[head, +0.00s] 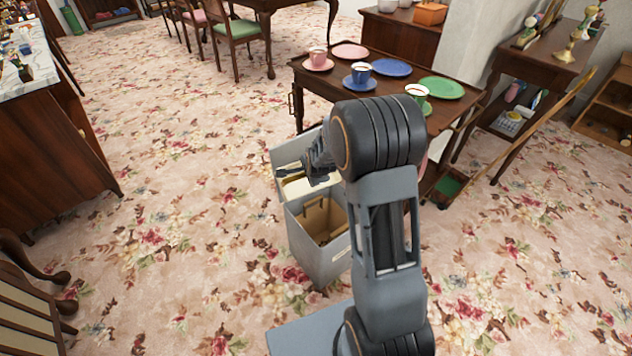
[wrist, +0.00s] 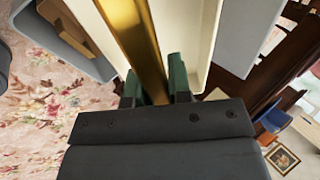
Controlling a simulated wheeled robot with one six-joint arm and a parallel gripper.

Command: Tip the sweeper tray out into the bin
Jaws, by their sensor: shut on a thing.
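My gripper (wrist: 159,85) has its green fingertips shut on a brass bar (wrist: 130,25), with the cream sweeper tray (wrist: 197,45) on both sides of the bar. In the head view my arm hides part of my gripper (head: 300,172), and the cream tray (head: 297,190) shows just below it. The tray is over or beside the back of the open grey bin (head: 315,255); I cannot tell the exact gap. Brown matter shows inside the bin. A grey panel (head: 283,150) stands up behind it. The bin also shows at upper left in the wrist view (wrist: 88,62).
A dark wooden table (head: 310,85) with cups and plates stands right behind the bin. A wooden cabinet (head: 50,130) is at the left, a chair (head: 30,310) at the lower left. The flowered carpet (head: 180,200) left of the bin is clear.

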